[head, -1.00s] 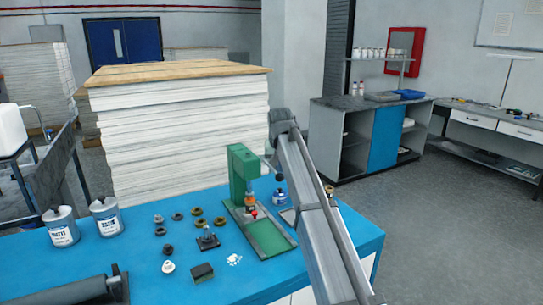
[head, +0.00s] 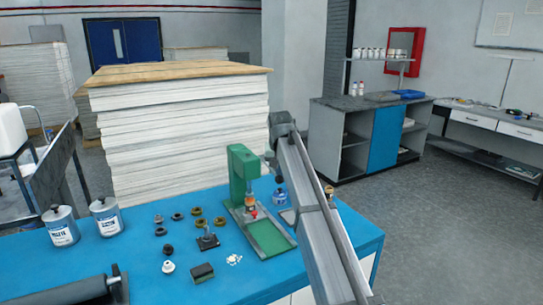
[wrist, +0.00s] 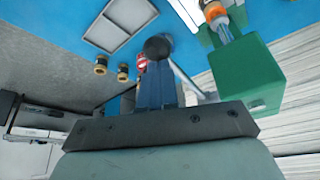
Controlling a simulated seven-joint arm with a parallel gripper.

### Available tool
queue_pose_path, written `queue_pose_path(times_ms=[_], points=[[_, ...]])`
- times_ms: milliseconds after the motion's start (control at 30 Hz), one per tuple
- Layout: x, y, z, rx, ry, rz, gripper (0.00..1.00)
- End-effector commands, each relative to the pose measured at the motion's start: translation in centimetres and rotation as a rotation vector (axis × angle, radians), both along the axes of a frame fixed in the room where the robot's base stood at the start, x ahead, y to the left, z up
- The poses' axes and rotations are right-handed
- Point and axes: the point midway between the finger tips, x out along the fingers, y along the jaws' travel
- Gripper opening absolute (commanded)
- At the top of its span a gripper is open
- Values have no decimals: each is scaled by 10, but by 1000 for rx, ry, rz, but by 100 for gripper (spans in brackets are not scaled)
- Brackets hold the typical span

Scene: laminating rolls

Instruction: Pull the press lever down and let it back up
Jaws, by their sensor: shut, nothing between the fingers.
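The green press (head: 243,172) stands upright on its green base (head: 270,238) on the blue table. In the wrist view its green head (wrist: 240,75) is at the right, with an orange and metal ram beside it. The lever's black ball knob (wrist: 156,47) shows just beyond my fingertips, and a thin grey rod (wrist: 185,80) runs toward the press head. My gripper (wrist: 155,70) is shut and empty, with its fingers close to the knob; I cannot tell whether they touch. In the head view my arm hides most of my gripper.
Several small rings and parts (head: 196,222) lie left of the press. Two cans (head: 60,228) and a dark roller (head: 75,292) are farther left. A tall paper stack (head: 180,140) rises behind.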

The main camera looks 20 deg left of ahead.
Motion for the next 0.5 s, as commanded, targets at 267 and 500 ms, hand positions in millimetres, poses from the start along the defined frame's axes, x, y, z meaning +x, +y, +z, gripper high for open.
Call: queue_pose_path(times_ms=[267, 500], points=[[0, 0, 16, 1, 1, -1, 0], [0, 0, 30, 2, -1, -1, 0]])
